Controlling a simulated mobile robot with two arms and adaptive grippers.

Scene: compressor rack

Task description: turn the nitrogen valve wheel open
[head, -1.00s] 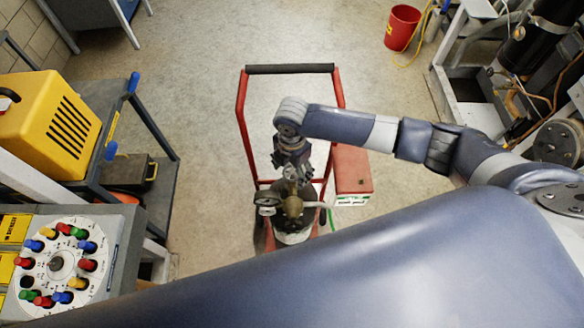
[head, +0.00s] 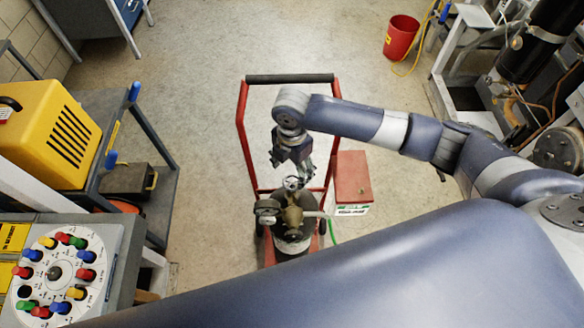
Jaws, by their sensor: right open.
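The nitrogen valve wheel (head: 291,183) is a small grey handwheel on top of a dark gas cylinder (head: 296,247). A brass regulator (head: 292,216) and a round gauge (head: 266,211) sit just in front of it. My right gripper (head: 291,170) is open, its fingers spread, just behind and above the wheel in the picture. Nothing is between its fingers, and whether a fingertip touches the wheel is hard to tell. My left gripper is not in view.
The cylinder stands on a red-framed cart (head: 243,130). A red box (head: 352,178) is at its right side. A yellow case (head: 45,130) on a grey trolley and a panel of coloured knobs (head: 55,272) are at left. A red bucket (head: 401,36) stands at the back. Floor behind the cart is clear.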

